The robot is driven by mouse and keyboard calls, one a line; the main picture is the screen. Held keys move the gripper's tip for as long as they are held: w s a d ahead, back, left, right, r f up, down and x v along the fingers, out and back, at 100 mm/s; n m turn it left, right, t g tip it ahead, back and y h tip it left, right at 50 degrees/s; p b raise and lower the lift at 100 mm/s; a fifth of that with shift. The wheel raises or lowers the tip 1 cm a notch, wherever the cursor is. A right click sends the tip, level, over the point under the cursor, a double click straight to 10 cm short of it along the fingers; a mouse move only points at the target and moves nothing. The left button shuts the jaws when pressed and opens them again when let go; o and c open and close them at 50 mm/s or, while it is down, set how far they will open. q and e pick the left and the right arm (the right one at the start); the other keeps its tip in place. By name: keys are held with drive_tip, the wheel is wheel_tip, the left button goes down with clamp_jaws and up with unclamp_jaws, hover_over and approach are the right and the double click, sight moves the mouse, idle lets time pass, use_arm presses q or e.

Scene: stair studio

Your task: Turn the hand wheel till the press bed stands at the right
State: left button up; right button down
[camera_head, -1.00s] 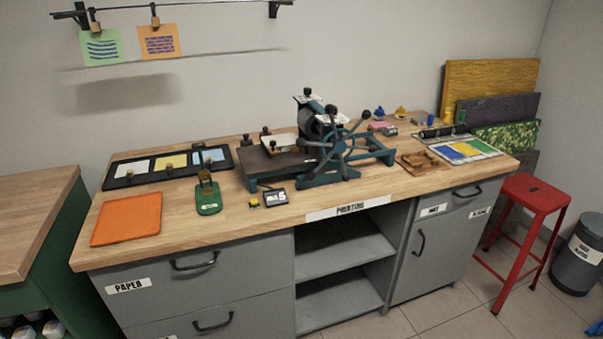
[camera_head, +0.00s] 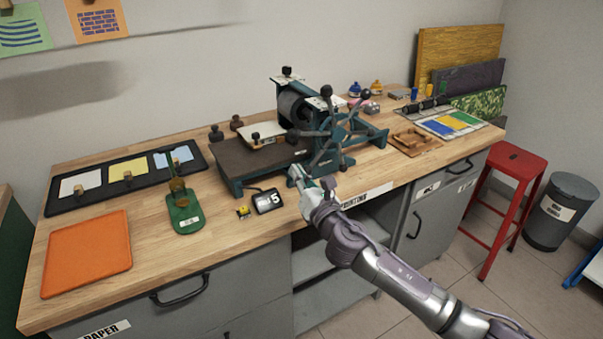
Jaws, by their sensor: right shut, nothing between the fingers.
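The press is a dark teal machine at the middle of the wooden bench, with a dark roller (camera_head: 294,106) across it. Its hand wheel (camera_head: 333,130), with several ball-ended spokes, is on the front side. The dark flat press bed (camera_head: 240,163) sticks out to the left of the roller. A pale sheet lies on or over it. My right gripper (camera_head: 293,172) is shut and empty, just in front of the press frame and below and left of the wheel hub. Whether it touches a spoke I cannot tell. My left gripper is out of view.
A green stand (camera_head: 184,214), an orange sheet (camera_head: 88,253) and a black tray (camera_head: 62,204) lie further left. A wooden block (camera_head: 414,143) lies right of the press. A red stool (camera_head: 516,161) stands at the right.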

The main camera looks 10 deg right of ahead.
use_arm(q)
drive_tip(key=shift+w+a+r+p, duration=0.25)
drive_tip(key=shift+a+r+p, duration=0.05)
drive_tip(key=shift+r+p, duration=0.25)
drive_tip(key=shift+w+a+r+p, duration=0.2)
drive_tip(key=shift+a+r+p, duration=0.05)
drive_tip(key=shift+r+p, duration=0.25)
use_arm(e)
drive_tip(key=w+r, duration=0.4)
drive_tip(key=w, duration=0.1)
drive_tip(key=shift+w+a, duration=0.15)
drive_tip(key=shift+w, duration=0.2)
drive_tip(key=shift+r, duration=0.1)
